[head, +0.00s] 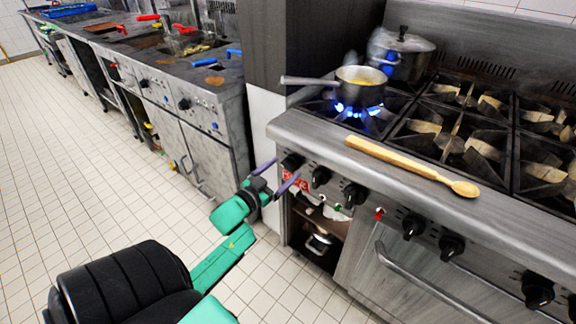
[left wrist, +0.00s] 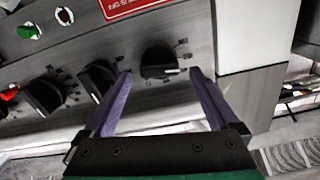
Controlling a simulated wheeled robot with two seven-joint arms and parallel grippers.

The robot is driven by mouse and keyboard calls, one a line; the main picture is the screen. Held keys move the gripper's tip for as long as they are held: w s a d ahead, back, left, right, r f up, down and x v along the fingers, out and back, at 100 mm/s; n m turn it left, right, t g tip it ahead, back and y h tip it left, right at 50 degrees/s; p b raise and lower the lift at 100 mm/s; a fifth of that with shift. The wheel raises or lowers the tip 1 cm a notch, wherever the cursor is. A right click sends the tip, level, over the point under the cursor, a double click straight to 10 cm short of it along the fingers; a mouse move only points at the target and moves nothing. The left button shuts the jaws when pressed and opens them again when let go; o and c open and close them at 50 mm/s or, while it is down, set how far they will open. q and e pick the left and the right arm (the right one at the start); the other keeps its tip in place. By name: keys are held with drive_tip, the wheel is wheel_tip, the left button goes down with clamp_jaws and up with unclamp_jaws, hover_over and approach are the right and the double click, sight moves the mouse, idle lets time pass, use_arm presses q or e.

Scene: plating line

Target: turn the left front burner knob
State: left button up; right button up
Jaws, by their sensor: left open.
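The leftmost black knob (head: 291,161) sits at the left end of the range's front panel, below the lit left front burner (head: 345,108). In the left wrist view the knob (left wrist: 158,62) shows between my fingertips with its white mark pointing right. My left gripper (head: 283,170) is open, with its purple fingers just in front of the panel. In the left wrist view my gripper (left wrist: 161,71) has one finger to each side of the knob. Contact with it cannot be told. My right gripper is out of view.
A second knob (left wrist: 97,78) is close beside the left finger in the wrist view. A saucepan (head: 360,88) stands over the flame, with a lidded pot (head: 402,52) behind. A wooden spoon (head: 410,166) lies on the front ledge. The tiled floor (head: 100,190) at left is clear.

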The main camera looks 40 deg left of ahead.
sight(288, 170)
use_arm(q)
drive_tip(key=shift+w, duration=1.55)
drive_tip(key=c, duration=1.3)
drive_tip(key=shift+m, duration=0.4)
drive_tip(key=m, duration=0.2)
drive_tip(key=shift+m, duration=0.3)
drive_tip(key=m, duration=0.3)
drive_tip(key=shift+d+f+m, duration=0.15)
drive_tip(key=shift+f+m, duration=0.05)
drive_tip(key=shift+m, duration=0.1)
drive_tip(key=m+b, duration=0.1)
drive_tip(key=m, duration=0.3)
drive_tip(key=shift+f+m, duration=0.15)
drive_tip(key=shift+m, duration=0.15)
drive_tip(key=m+b, duration=0.1)
drive_tip(key=m, duration=0.3)
drive_tip(key=shift+m, duration=0.3)
